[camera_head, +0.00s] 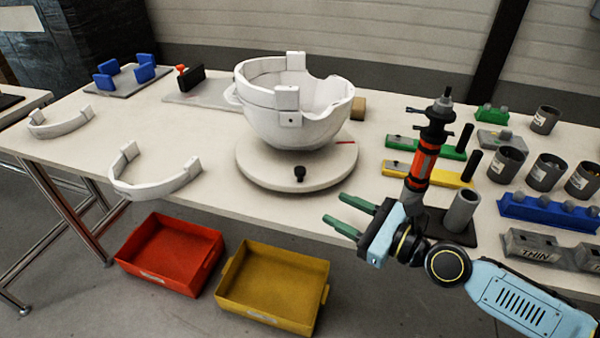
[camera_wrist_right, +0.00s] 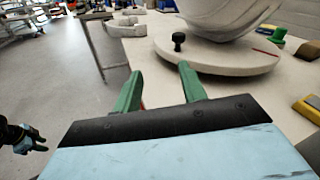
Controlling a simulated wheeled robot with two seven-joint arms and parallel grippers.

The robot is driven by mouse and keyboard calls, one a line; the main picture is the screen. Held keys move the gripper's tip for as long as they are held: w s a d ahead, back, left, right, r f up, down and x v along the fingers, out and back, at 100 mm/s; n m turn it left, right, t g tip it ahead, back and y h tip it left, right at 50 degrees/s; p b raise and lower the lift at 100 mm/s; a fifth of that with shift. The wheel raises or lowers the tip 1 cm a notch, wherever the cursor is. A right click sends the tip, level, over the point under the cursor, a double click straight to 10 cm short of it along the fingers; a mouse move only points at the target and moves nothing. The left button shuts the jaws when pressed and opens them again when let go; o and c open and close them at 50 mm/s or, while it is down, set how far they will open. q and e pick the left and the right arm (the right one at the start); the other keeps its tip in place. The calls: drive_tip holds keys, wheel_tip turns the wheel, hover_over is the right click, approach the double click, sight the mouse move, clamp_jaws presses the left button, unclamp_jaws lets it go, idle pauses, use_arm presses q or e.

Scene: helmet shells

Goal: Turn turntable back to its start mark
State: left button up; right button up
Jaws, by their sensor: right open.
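The round white turntable (camera_head: 262,178) stands on the table and carries a white helmet shell (camera_head: 305,128), open side up, with blocks on its rim. A black knob (camera_head: 299,174) stands up at the turntable's front edge. A red mark (camera_head: 345,142) shows on its right side. My right gripper (camera_head: 336,213) is open and empty, right of and in front of the knob, apart from it. In the right wrist view the green fingers point toward the turntable edge (camera_wrist_right: 222,61) and the knob (camera_wrist_right: 179,41). In the right wrist view, a dark gripper shows at the left edge, probably my left one; its jaws are unclear.
A red and black driver (camera_head: 424,160) stands upright beside my right gripper, near a grey cylinder (camera_head: 462,211). Green and yellow bars, grey cups and a blue rack (camera_head: 548,213) fill the right side. White curved bands (camera_head: 157,188) lie left. Red (camera_head: 170,255) and yellow bins (camera_head: 272,287) stand below the front edge.

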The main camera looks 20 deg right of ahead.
sight(304, 172)
drive_tip(key=d+m, duration=0.1)
drive_tip(key=w+d+r+m+t, duration=0.1)
drive_tip(key=shift+w+m+h, duration=0.2)
drive_tip(key=shift+m+h, duration=0.1)
drive_tip(key=shift+m, duration=0.1)
drive_tip(key=shift+w+m, duration=0.2)
drive_tip(key=shift+m, duration=0.1)
drive_tip(key=shift+w+r, duration=0.1)
drive_tip(key=shift+w, duration=0.1)
drive_tip(key=p+x, duration=0.2)
drive_tip(key=x, duration=0.3)
drive_tip(key=shift+w+a+r+p, duration=0.15)
drive_tip(key=shift+w+a+p, duration=0.05)
drive_tip(key=shift+w+p, duration=0.1)
drive_tip(key=x, duration=0.5)
drive_tip(key=shift+w+a, duration=0.2)
drive_tip(key=shift+w, duration=0.1)
use_arm(q)
drive_tip(key=s+a+f, duration=0.2)
drive_tip(key=s+f, duration=0.4)
drive_tip(key=s, duration=0.2)
drive_tip(key=shift+g, duration=0.4)
use_arm(e)
drive_tip(key=shift+w+a, duration=0.35)
drive_tip(key=shift+w, duration=0.2)
drive_tip(key=shift+c, duration=0.4)
clamp_jaws()
